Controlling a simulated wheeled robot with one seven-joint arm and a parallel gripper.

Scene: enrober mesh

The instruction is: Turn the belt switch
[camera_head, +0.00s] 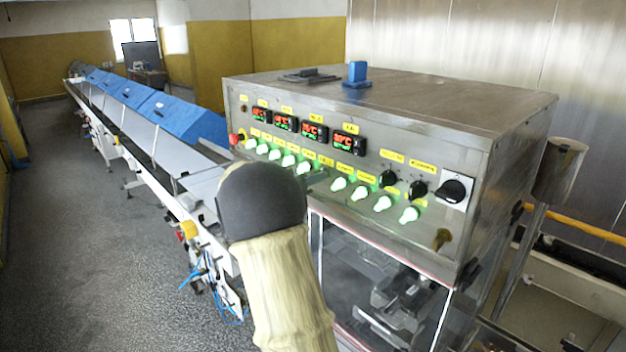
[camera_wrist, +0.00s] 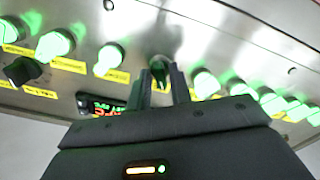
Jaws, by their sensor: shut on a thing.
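In the wrist view, my gripper (camera_wrist: 161,84) is shut on a switch knob (camera_wrist: 159,67) in the row on the steel control panel, with one finger on each side. This knob looks darker green than its brightly lit neighbours. Its yellow label is too blurred to read, so I cannot tell from print that it is the belt switch. The control panel (camera_head: 437,176) shows there with lit green knobs (camera_head: 338,184) on both sides of my arm.
Black knobs (camera_head: 388,178) and a larger rotary switch (camera_head: 455,190) are at the panel's right. Red-green displays (camera_head: 313,132) sit above the row. A red button (camera_head: 237,138) is at the left. A conveyor line with blue covers (camera_head: 140,95) runs back left beside open floor (camera_head: 90,250).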

